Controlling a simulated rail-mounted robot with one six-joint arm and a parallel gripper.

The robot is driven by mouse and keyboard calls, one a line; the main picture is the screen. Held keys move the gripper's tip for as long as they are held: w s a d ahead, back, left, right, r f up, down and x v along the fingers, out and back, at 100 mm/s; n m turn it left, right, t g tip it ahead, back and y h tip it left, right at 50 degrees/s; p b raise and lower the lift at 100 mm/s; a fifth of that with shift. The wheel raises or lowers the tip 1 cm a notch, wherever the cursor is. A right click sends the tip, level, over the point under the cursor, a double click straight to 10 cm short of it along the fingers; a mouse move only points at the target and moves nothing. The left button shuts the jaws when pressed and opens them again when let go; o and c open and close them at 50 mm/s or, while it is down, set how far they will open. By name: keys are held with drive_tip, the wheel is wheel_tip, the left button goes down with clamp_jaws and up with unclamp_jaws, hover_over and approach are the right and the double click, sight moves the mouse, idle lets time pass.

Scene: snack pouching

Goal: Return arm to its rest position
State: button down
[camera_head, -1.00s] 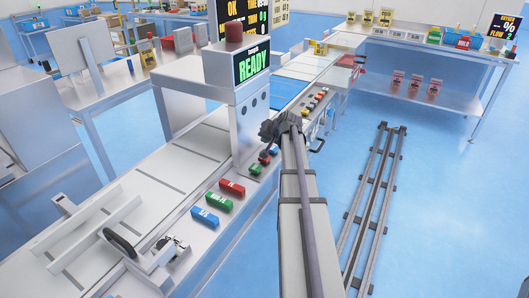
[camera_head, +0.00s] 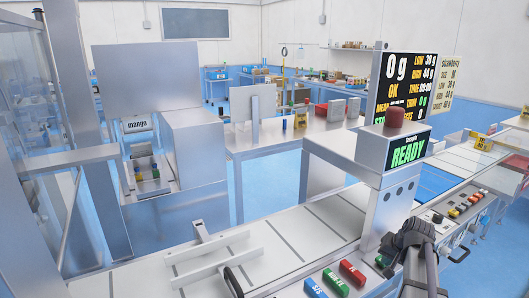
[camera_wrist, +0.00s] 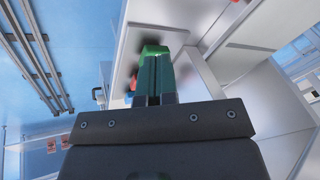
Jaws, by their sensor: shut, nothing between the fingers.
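My gripper is at the lower right of the head view, where its dark wrist (camera_head: 412,236) is beside the conveyor's button panel, below the READY display (camera_head: 408,152). Its fingertips cannot be made out there. In the wrist view my gripper (camera_wrist: 154,75) has its two narrow fingers side by side, shut and empty. A bright green shape shows at the fingertips; I cannot tell whether it is part of them or a button behind. My arm reaches up from the bottom edge of the head view.
Red, green and blue labelled buttons (camera_head: 352,272) line the machine's near edge. A pale conveyor (camera_head: 285,235) runs behind them. A cabinet labelled mango (camera_head: 150,60) stands at left. Floor rails (camera_wrist: 35,50) show in the wrist view, with open blue floor around them.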

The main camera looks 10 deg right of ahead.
drive_tip(key=s+a+r+n+g+p, duration=0.1)
drive_tip(key=s+a+r+n+p, duration=0.1)
drive_tip(key=a, duration=0.8)
drive_tip(key=s+a+r+n+g+p, duration=0.2)
drive_tip(key=s+a, duration=0.3)
drive_tip(key=a, duration=0.5)
drive_tip(key=s+a+r+n+g+h+p, duration=0.1)
drive_tip(key=s+a+r+n+p, duration=0.1)
drive_tip(key=a, duration=0.8)
drive_tip(key=shift+s+r+n+g, duration=0.25)
drive_tip(key=shift+s+n, duration=0.35)
drive_tip(key=shift+s, duration=0.45)
